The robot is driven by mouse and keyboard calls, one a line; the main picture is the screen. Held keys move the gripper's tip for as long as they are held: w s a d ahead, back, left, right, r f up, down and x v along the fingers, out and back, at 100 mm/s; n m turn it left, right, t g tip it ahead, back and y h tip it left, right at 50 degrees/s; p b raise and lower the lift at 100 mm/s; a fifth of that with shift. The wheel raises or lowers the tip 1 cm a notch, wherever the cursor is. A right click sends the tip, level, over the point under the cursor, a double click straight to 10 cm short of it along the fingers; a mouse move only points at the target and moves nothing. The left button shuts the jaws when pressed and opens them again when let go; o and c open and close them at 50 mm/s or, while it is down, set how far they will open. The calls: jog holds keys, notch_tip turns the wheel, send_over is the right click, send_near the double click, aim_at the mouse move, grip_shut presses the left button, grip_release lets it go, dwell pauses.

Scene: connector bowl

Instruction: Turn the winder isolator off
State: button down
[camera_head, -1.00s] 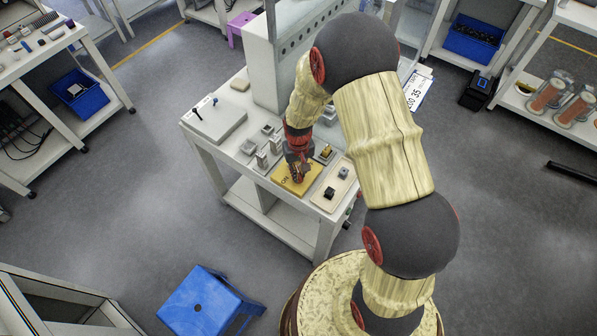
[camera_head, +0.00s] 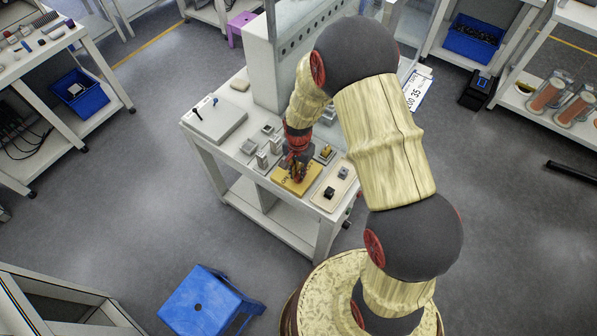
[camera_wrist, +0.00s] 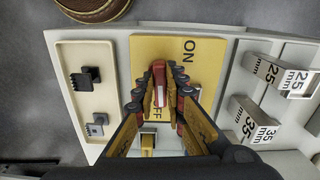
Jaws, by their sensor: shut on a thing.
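The winder isolator is a yellow panel (camera_wrist: 212,60) lettered ON and OFF, with a red handle (camera_wrist: 159,68) in its middle. In the wrist view, ON is at the upper right and OFF is beside the near end of the handle, partly covered by my fingers. My gripper (camera_wrist: 160,92) is shut on the red handle, one finger on each side. The handle's pivot and near end are partly hidden. In the head view, the yellow panel (camera_head: 283,184) lies on the bench top under my gripper (camera_head: 298,176); the handle cannot be made out there.
A cream tray (camera_wrist: 78,120) with two small dark and grey parts lies beside the panel. Blocks marked 25 mm (camera_wrist: 285,75) and 35 mm (camera_wrist: 248,122) stand on the other side. A tall grey cabinet (camera_head: 262,65) rises behind. A blue stool (camera_head: 195,305) stands on the floor.

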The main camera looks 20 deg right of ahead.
aim_at(298, 173)
jog(key=shift+m, duration=0.5)
jog(key=c, duration=1.8)
grip_release()
jog(key=shift+c, duration=0.2)
jog(key=shift+r, duration=0.1)
notch_tip(298, 173, up, 12)
